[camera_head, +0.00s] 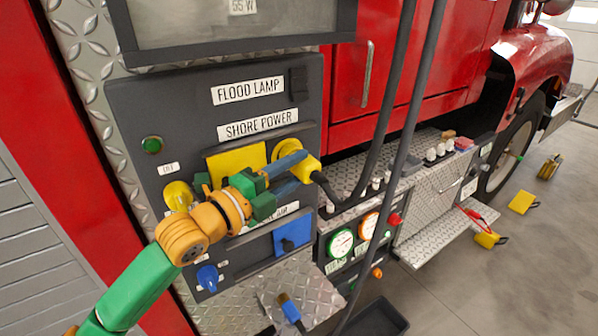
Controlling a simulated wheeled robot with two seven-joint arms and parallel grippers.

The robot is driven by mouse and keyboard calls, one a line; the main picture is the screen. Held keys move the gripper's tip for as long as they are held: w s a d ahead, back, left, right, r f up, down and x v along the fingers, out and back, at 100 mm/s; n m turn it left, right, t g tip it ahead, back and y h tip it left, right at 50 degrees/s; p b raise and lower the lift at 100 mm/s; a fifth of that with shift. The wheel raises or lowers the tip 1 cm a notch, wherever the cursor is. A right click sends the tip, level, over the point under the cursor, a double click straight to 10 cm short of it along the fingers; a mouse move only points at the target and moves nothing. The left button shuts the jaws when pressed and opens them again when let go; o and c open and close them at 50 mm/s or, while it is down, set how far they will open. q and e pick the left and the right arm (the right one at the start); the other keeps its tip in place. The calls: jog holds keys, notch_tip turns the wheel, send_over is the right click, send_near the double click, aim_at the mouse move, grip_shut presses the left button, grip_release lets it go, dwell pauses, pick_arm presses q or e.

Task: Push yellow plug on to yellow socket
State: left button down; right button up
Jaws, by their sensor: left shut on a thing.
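The yellow plug (308,171) has a black cable running from its right side. My left gripper (297,168), with blue fingers, is shut on this plug and holds it at the right edge of the dark panel. I cannot tell how far the plug stands off the panel. My right gripper is not in view.
A yellow knob (178,195) is left of my wrist. Thick black cables (396,90) hang at the right. Round gauges (340,243) and a tread-plate step (445,235) lie beyond.

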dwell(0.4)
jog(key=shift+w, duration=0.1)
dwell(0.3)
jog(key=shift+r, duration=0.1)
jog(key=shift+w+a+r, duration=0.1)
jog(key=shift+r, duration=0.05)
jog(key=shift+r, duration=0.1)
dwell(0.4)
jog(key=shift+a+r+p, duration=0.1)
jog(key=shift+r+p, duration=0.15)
jog(key=shift+p, duration=0.25)
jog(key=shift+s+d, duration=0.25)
dwell(1.2)
